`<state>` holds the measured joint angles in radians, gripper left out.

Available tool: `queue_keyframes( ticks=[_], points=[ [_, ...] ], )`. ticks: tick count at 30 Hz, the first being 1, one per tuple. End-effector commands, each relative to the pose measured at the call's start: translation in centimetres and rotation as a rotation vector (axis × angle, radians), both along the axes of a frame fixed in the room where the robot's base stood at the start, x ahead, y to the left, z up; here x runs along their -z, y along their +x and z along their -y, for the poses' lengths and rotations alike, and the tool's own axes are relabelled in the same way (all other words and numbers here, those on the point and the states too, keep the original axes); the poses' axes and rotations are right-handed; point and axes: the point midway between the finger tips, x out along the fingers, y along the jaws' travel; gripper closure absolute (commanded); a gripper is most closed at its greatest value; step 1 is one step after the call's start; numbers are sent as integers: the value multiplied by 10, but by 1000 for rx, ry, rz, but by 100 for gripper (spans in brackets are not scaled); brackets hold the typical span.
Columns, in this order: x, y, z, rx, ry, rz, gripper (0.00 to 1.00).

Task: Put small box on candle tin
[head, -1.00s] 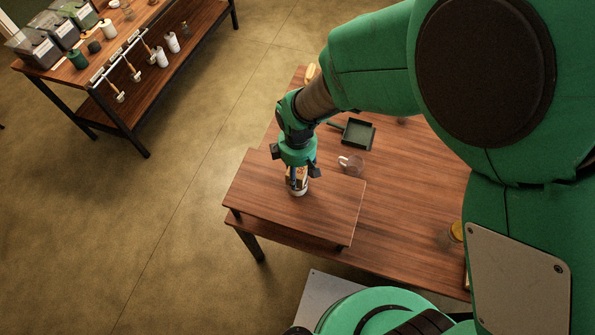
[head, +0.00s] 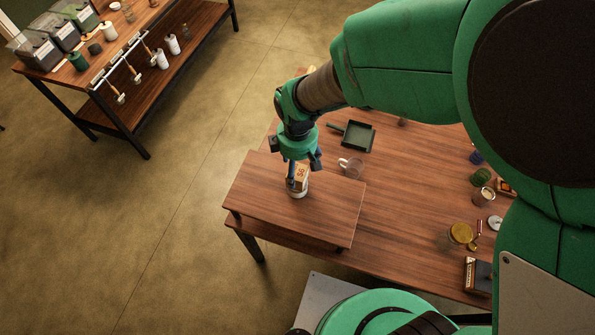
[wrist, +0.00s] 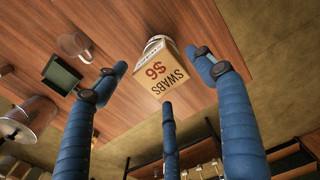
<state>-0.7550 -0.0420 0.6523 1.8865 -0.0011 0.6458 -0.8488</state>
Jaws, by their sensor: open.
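The small box (wrist: 168,80), tan with a brown label reading "SWABS" and "$6", sits upright on the pale candle tin (wrist: 153,43). In the head view the box (head: 302,172) also rests on top of the tin (head: 299,191), which stands on the raised wooden shelf. My gripper (head: 303,169) is just above and beside the box. In the wrist view its blue fingers (wrist: 160,76) are spread apart around the box with gaps, touching nothing that I can see. Most of the tin is hidden under the box.
The wooden riser (head: 260,190) is otherwise bare. A glass mug (head: 352,167) and a dark green dustpan (head: 358,136) are behind it on the table. Jars and small items stand at the right, including a gold-lidded jar (head: 461,234). Another bench (head: 150,70) stands far left.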

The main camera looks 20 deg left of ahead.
Motion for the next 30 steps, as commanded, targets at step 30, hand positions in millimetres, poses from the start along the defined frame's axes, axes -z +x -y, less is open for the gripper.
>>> queue_keyframes(
  ticks=[30],
  points=[
    [-76, 0, 0, 0, 0, 0, 30]
  ],
)
